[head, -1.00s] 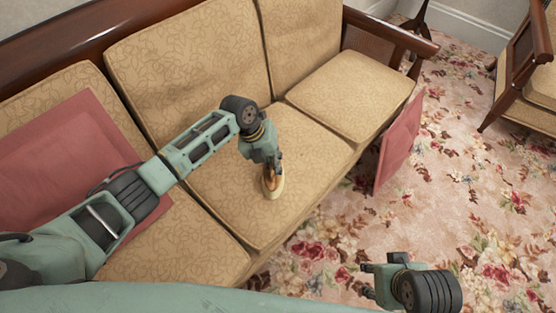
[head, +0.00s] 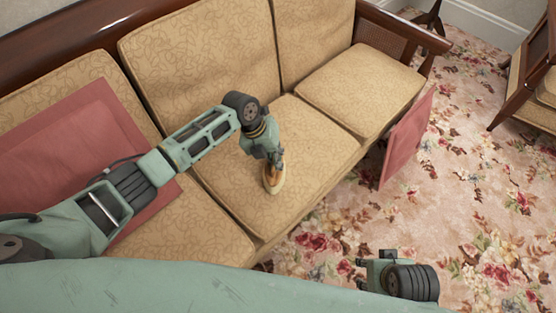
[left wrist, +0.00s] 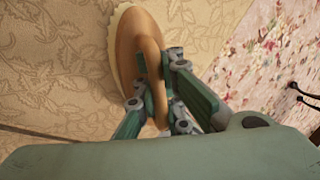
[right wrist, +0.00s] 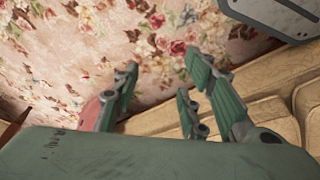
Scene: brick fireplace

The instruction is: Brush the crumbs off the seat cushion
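The sofa's middle seat cushion (head: 240,205) is tan with a leaf pattern. A wooden brush (head: 273,180) with pale bristles rests on or just above it, near the front edge. My left gripper (head: 274,157) is shut on the brush's handle; the left wrist view also shows the brush (left wrist: 140,55) between the fingers (left wrist: 165,85). I cannot make out any crumbs on the cushion. My right gripper (head: 362,273) is open and empty over the carpet, and its spread fingers (right wrist: 160,85) show in the right wrist view.
A red cushion (head: 75,150) lies on the sofa's left section, under my left arm. Another red cushion (head: 408,138) leans against the sofa's right front. A wooden chair (head: 530,85) stands at the right. The floral carpet (head: 465,180) between is open.

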